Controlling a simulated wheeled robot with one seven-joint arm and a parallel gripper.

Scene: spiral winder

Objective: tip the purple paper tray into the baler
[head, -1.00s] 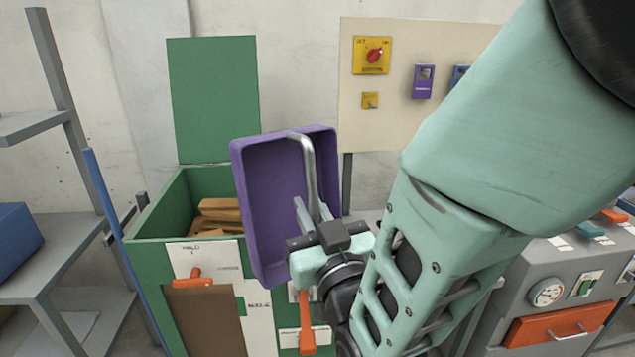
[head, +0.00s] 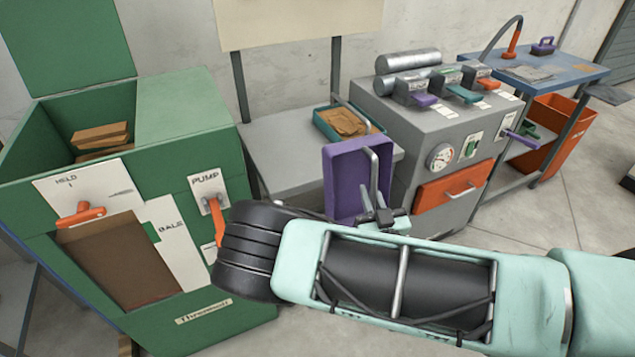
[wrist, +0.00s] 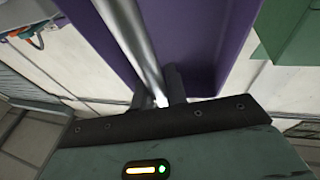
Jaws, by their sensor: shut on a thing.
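The purple paper tray (head: 345,184) is held up on its side in the head view, its hollow showing and no paper seen in it. My gripper (head: 378,214) is shut on the tray's grey bar handle. The wrist view also shows the purple tray (wrist: 205,45), with the handle (wrist: 135,50) running down between my fingers (wrist: 160,98). The green baler (head: 185,105) stands at the left with its lid up and brown paper or card (head: 102,135) inside. The tray is to the right of the baler, apart from its opening.
A grey bench (head: 285,150) behind my gripper bears a teal tray (head: 375,128) with brown paper. A grey machine (head: 430,120) with a gauge and orange drawer stands to its right. An orange pump lever (head: 216,215) sticks out of the baler front.

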